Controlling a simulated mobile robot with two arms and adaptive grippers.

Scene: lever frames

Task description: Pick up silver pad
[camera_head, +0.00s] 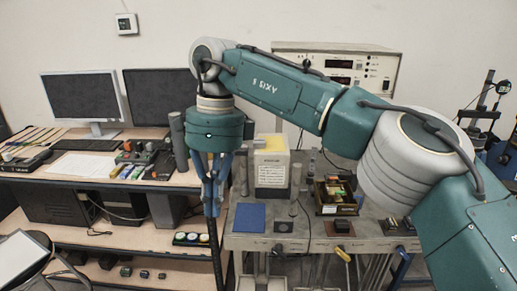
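A small grey square pad with a dark centre (284,226) lies on the grey workbench (262,243), right of a blue pad (249,218). It is the likeliest silver pad, but its finish is hard to tell. My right gripper (211,212) points down with blue fingers, left of the blue pad and apart from the grey one. Its fingers come together toward the tips, and I see nothing held between them. My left gripper is not in view.
A yellow-topped box with a label (271,170), metal posts (294,192) and a bin of parts (338,195) stand behind the pads. A brown pad (341,228) lies to the right. A desk with monitors (82,98) is at left.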

